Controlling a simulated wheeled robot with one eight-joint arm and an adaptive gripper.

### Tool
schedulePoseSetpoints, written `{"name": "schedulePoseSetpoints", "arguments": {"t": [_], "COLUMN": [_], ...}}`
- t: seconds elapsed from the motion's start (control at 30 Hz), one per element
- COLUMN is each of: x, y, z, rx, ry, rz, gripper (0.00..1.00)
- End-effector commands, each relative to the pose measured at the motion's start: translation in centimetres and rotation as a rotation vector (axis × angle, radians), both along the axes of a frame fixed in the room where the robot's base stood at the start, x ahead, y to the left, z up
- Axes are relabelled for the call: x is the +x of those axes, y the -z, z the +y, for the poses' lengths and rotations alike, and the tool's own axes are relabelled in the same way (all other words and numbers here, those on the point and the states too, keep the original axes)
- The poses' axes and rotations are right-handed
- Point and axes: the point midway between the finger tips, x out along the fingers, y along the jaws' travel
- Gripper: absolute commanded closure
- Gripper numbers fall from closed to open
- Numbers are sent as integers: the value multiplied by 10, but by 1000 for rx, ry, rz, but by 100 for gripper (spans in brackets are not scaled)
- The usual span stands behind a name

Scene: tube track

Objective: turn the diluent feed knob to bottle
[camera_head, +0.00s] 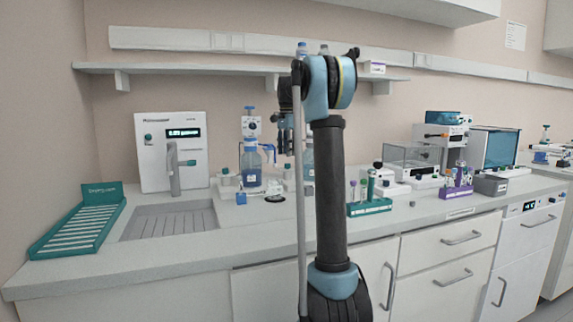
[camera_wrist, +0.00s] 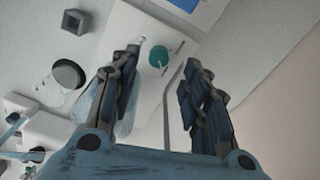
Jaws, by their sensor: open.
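In the wrist view, a round teal knob (camera_wrist: 158,56) sits on top of a white box (camera_wrist: 150,85). I take it to be the diluent feed knob. Small marks lie beside it, but I cannot read them or tell the knob's setting. My gripper (camera_wrist: 163,60) is open, with one finger to either side of the knob in the picture. Gaps show on both sides. I cannot tell the height between fingertips and knob. In the head view my arm hides most of the area around the gripper, and I cannot pick out this knob there.
In the wrist view, a small grey open-topped block (camera_wrist: 70,22) and a clear round vessel (camera_wrist: 62,85) stand left of the box. In the head view, a blue-labelled bottle (camera_head: 251,172) stands left of my arm, and a green tube rack (camera_head: 369,208) stands right of it.

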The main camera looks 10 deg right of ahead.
Motion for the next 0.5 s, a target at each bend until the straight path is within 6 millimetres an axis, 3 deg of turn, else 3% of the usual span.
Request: {"name": "schedulePoseSetpoints", "arguments": {"t": [0.2,0.5], "x": [0,0], "y": [33,52], "z": [0,0], "rx": [0,0], "ry": [0,0], "rz": [0,0], "gripper": [57,57]}}
